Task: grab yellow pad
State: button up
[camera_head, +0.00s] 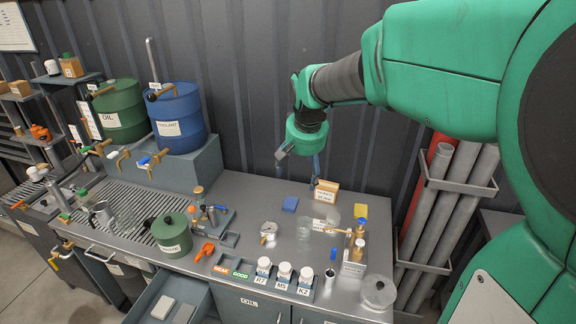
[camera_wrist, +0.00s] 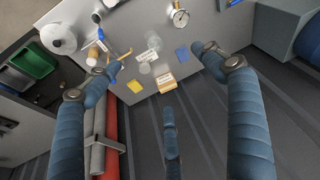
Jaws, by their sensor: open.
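The yellow pad (camera_head: 360,211) lies flat on the grey metal bench top near its back edge, right of a small wooden block. It also shows in the wrist view (camera_wrist: 135,86), left of centre and near the bench edge. My gripper (camera_head: 314,165) hangs above the back of the bench, up and to the left of the pad, clear of everything. In the wrist view its blue fingers (camera_wrist: 160,72) are spread wide with nothing between them. The pad is apart from the fingers.
A wooden block (camera_head: 326,191) and a blue pad (camera_head: 290,204) lie left of the yellow pad. A glass jar and a brass valve fitting (camera_head: 357,246) stand in front. A corrugated wall rises behind; pipes (camera_head: 440,190) stand right of the bench.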

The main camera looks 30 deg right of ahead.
jog(key=w+d+f+m+g+p, duration=0.1)
jog(key=w+d+f, duration=0.25)
jog(key=d, duration=0.25)
jog(key=w+d+f+m+p, duration=0.1)
jog(key=w+d+f, duration=0.25)
jog(key=d, duration=0.35)
jog(key=w+d+f+m+g+p, duration=0.1)
jog(key=w+d+f+m+p, duration=0.1)
jog(key=w+d+f, duration=0.3)
jog(key=s+d+f+m+g+p, duration=0.1)
jog(key=d+f+m+p, duration=0.2)
jog(key=d+f, duration=1.6)
jog(key=d, duration=0.3)
jog(key=shift+d+f+m, duration=0.15)
jog(key=shift+d+m, duration=0.15)
jog(key=shift+m, duration=0.1)
jog(key=shift+f, duration=0.15)
send_over(361, 210)
jog(key=shift+a+f+p, duration=0.15)
jog(key=shift+f+p, duration=0.05)
jog(key=shift+f, duration=1.85)
jog(key=shift+a+f+p, duration=0.15)
jog(key=shift+f+p, duration=0.05)
jog(key=shift+f, duration=1.85)
jog(key=shift+s+f, duration=0.1)
jog(key=shift+d+f+p, duration=0.2)
jog(key=shift+f+p, duration=0.2)
jog(key=shift+f, duration=2.15)
